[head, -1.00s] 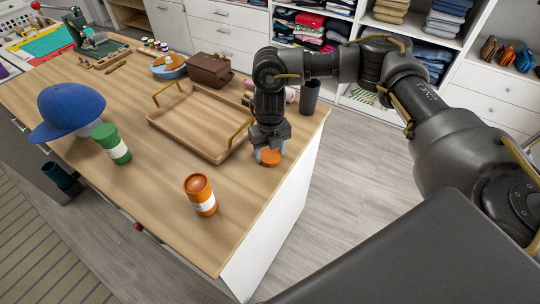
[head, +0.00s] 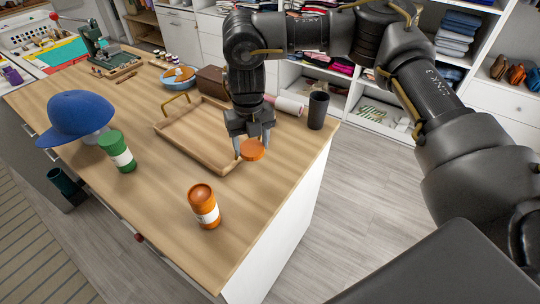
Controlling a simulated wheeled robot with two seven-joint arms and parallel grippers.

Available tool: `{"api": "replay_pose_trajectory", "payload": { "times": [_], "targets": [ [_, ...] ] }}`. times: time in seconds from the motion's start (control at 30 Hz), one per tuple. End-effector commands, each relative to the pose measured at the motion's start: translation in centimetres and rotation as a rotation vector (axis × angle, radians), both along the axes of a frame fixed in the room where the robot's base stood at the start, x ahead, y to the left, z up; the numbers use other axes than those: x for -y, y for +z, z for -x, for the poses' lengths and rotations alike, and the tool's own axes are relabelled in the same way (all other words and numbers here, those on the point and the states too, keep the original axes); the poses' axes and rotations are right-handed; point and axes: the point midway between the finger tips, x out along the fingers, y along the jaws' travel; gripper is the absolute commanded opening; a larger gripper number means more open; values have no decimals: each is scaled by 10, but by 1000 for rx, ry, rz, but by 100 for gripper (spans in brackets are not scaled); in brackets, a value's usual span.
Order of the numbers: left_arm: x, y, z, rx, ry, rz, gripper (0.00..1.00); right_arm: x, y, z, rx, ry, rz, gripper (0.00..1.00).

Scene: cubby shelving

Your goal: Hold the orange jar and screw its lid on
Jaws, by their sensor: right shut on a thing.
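The orange jar (head: 204,206) stands upright near the front edge of the wooden table, with a white label. Its top looks orange; I cannot make out the opening clearly. The round orange lid (head: 253,151) is between the fingertips of my right gripper (head: 252,144), which is shut on it. The lid is behind and to the right of the jar, apart from it, and seems to be held above the tabletop. My left gripper is not in view, and nothing holds the jar.
A wooden tray (head: 172,133) with yellow handles lies just left of my right gripper. A green jar (head: 118,153) and a blue cap (head: 76,116) are at the left. A dark cup (head: 318,110) stands at the right rear. Bare tabletop surrounds the orange jar.

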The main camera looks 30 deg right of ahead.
Motion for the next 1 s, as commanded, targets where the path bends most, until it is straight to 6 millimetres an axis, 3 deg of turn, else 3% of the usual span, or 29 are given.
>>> {"api": "replay_pose_trajectory", "payload": {
  "times": [0.2,0.4,0.9,1.0],
  "targets": [
    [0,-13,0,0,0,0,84,-42,16,-10,1,1,1,37],
    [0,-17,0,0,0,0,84,-62,27,-14,0,-1,1,37],
    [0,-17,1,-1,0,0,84,-69,30,-16,-1,-1,0,37],
    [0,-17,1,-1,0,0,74,-69,30,-16,-1,0,0,37]
  ]
}}
